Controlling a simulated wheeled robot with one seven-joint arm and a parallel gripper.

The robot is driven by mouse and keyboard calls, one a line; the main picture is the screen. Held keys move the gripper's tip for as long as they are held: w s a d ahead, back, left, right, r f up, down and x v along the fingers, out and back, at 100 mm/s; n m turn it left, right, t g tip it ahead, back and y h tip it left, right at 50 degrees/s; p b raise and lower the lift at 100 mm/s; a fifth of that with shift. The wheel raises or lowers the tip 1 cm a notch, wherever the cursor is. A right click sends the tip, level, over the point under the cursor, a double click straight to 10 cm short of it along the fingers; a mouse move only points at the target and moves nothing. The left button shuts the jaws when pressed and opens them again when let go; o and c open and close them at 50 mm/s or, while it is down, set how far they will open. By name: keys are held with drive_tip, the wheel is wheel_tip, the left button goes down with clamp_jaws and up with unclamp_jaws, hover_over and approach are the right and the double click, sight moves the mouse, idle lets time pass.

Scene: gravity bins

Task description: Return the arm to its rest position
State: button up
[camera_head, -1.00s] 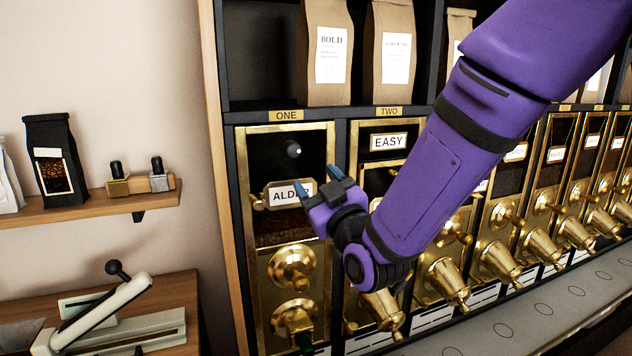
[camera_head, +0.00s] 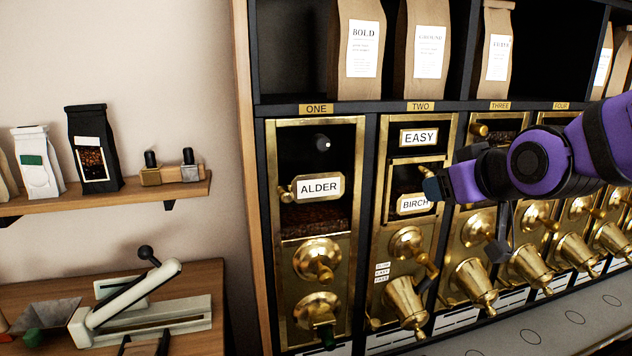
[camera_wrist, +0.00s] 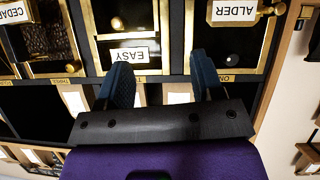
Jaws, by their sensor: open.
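My purple arm (camera_head: 540,165) reaches in from the right edge in the head view, in front of bins two to four. My gripper (camera_head: 435,188) points left, its dark blue tip in front of the BIRCH label of bin two. In the wrist view my gripper (camera_wrist: 160,80) shows two blue fingers spread wide apart with nothing between them. That view is upside down, with the EASY label (camera_wrist: 130,55) beyond the left finger and the ALDER label (camera_wrist: 235,11) beyond the right one. In the head view I cannot tell whether the gripper touches the bin front.
Brass-fronted bins (camera_head: 317,240) with spouts and knobs stand in a row, and brown bags (camera_head: 360,50) stand on the shelf above. At left are a wall shelf (camera_head: 110,200) with bags and a white lever sealer (camera_head: 130,295). The space before bin one is clear.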

drive_tip(key=s+d+m+g+h, duration=0.1)
drive_tip(key=s+d+m+g, duration=0.1)
drive_tip(key=s, duration=0.7)
drive_tip(key=s+d+f+m+g+h, duration=0.1)
drive_tip(key=s+d+g, duration=0.3)
drive_tip(key=s, duration=0.5)
drive_tip(key=d+m, duration=0.1)
drive_tip(key=d, duration=0.1)
drive_tip(key=shift+s+d+g+h, duration=0.3)
drive_tip(key=shift+d+g+h, duration=0.05)
drive_tip(key=shift+g+h, duration=0.05)
